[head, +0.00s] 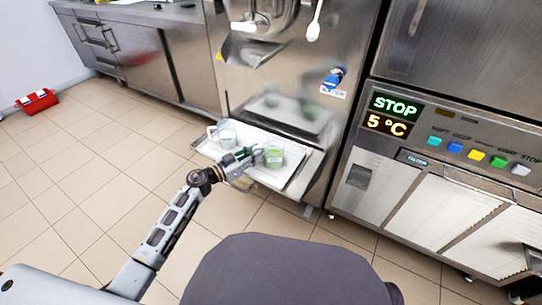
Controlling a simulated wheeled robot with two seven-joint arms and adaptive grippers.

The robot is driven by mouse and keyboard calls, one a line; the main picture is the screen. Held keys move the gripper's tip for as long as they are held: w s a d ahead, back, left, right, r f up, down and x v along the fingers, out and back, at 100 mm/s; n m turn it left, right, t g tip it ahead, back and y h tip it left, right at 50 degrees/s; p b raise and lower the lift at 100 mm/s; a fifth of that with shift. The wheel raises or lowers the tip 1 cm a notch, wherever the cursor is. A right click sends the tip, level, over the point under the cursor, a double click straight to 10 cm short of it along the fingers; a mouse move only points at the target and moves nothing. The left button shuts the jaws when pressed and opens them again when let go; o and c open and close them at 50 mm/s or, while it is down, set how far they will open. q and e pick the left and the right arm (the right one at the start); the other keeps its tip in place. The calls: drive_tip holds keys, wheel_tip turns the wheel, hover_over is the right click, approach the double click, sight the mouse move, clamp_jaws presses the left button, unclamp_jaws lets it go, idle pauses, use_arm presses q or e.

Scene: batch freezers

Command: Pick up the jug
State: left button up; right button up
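A clear jug (222,134) with a handle on its left side stands upright on the metal tray (294,178) of the batch freezer. A smaller greenish see-through container (274,156) stands on the same tray, to the right and nearer to me. My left gripper (254,156) reaches over the tray's front edge. Its fingertips are close beside the greenish container, at its left, and right of the jug. The fingers are small and overlap the container in the picture, so I cannot tell whether they touch it or how far they are open. My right gripper is not in view.
The freezer's steel front (285,75) rises behind the tray, with a white-handled lever (314,22) above. A cabinet with a lit STOP panel (396,107) stands at the right. A steel counter (150,45) and a red case (37,101) are at the left.

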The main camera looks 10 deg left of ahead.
use_arm(q)
drive_tip(key=shift+c, duration=0.4)
clamp_jaws()
drive_tip(key=shift+r, duration=0.2)
